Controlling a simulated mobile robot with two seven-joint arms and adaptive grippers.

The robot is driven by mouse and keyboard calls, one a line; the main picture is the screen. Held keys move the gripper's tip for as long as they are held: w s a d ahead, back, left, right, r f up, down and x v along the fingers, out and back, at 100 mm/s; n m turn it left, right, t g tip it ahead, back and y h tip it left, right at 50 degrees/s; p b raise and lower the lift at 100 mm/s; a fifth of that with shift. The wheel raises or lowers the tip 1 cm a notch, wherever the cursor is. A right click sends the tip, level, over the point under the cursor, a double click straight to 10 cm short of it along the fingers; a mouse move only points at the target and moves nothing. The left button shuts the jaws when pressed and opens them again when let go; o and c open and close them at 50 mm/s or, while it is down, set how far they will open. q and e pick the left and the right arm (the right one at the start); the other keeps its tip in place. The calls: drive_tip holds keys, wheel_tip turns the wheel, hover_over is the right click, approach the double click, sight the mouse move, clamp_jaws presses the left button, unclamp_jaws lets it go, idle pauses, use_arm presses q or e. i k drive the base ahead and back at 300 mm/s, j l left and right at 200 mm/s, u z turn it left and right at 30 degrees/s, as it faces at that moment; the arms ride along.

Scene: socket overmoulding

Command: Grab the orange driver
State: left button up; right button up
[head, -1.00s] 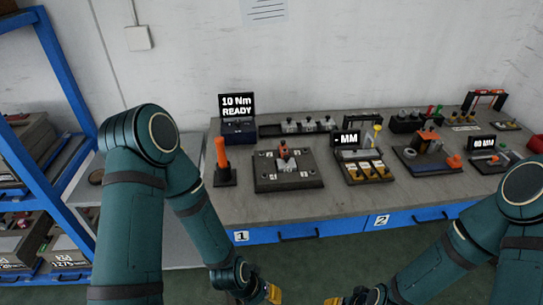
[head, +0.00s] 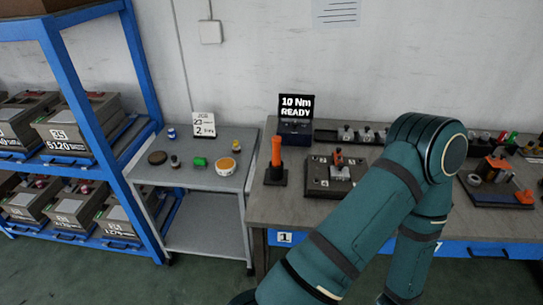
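The orange driver (head: 276,151) stands upright in a small black stand (head: 275,177) near the left end of the workbench, in front of the black display reading "10 Nm READY" (head: 296,106). Its orange handle is in full view and nothing is holding it. One of my arms crosses the right half of the picture, bent at a high elbow, to the right of the driver. Neither of my grippers is in the picture, so I cannot see their state.
A dark fixture plate (head: 318,187) with a small orange-topped part sits right of the driver, partly behind my arm. A grey side table (head: 213,174) with small items stands left of the workbench. A blue shelf (head: 140,185) with boxes is farther left.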

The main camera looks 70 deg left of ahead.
sight(276, 140)
drive_tip(key=k+j, duration=0.15)
drive_tip(key=j, duration=0.2)
drive_tip(key=k+j, duration=0.15)
drive_tip(key=j, duration=0.2)
drive_tip(key=k+j, duration=0.15)
drive_tip(key=j, duration=0.2)
drive_tip(key=k+j, duration=0.15)
drive_tip(key=j, duration=0.25)
drive_tip(key=k+j+z, duration=0.1)
drive_tip(key=j, duration=0.25)
